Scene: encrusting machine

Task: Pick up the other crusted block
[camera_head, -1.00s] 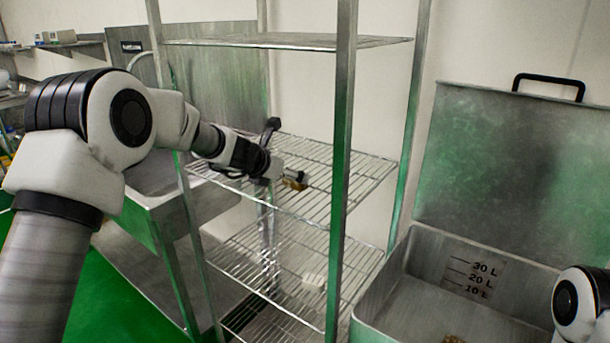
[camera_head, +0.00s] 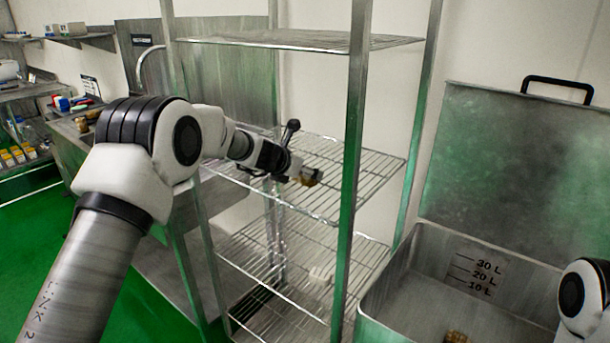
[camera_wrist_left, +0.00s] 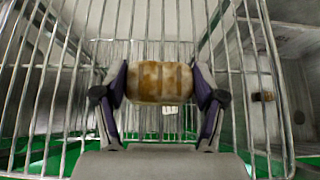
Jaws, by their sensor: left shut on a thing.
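My left gripper (camera_head: 307,178) is over the middle wire shelf (camera_head: 340,165) of the rack. It is shut on a crusted block, which shows as a small brown piece (camera_head: 313,178) at the fingertips. In the left wrist view the crusted block (camera_wrist_left: 160,82) is white and golden brown, held crosswise between the two fingers of the gripper (camera_wrist_left: 160,90). Another brown crusted block (camera_head: 457,338) lies in the open metal bin at the bottom edge of the head view, partly cut off. My right gripper is out of view; only part of my right arm shows at the right edge.
The open metal bin (camera_head: 405,262) with litre marks and a raised lid (camera_head: 520,170) stands right of the rack. A rack post (camera_head: 352,150) stands between the left gripper and the bin.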

